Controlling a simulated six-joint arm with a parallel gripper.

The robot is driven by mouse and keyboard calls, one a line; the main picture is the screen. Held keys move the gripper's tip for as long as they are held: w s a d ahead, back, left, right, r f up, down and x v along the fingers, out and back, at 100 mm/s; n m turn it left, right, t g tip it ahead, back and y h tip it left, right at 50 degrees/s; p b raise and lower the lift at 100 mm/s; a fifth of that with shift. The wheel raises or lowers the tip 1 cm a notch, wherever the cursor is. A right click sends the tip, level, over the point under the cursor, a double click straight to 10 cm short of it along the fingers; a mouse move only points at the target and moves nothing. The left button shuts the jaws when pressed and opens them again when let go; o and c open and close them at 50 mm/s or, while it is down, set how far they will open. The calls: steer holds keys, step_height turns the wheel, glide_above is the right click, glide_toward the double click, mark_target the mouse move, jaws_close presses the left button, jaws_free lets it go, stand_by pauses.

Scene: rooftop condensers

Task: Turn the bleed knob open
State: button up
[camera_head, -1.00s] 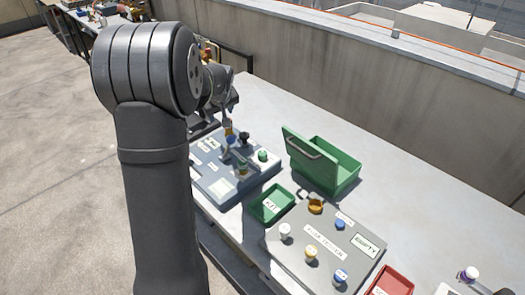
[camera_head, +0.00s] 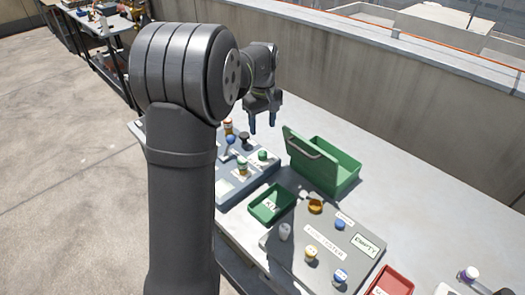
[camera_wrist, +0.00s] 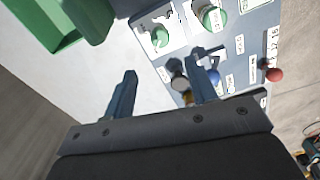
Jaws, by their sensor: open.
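A blue-grey panel (camera_head: 226,190) with several knobs stands on the bench, partly hidden behind my arm. It carries a green knob (camera_head: 263,155), a black knob (camera_head: 244,137) and a blue knob (camera_head: 231,139). The labels are too small to tell which is the bleed knob. My gripper (camera_head: 262,126) is open and empty, raised above the bench near the panel's far right side. In the wrist view the panel shows two green knobs, the nearer one (camera_wrist: 160,37) close to its edge, plus a blue knob (camera_wrist: 208,62) and a red knob (camera_wrist: 274,75). The right finger overlaps the panel there.
A green case (camera_head: 338,178) with a raised lid stands right of the panel. A small green tray (camera_head: 256,214) and a grey fuse board (camera_head: 296,250) are nearer. A red tray (camera_head: 405,275) is at front right. The bench is clear beyond the green case.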

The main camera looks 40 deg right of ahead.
mark_target(262, 153)
step_height(262, 153, down, 12)
steer(key=shift+r, duration=0.15)
steer(key=shift+c, duration=0.4)
steer(key=c, duration=0.9)
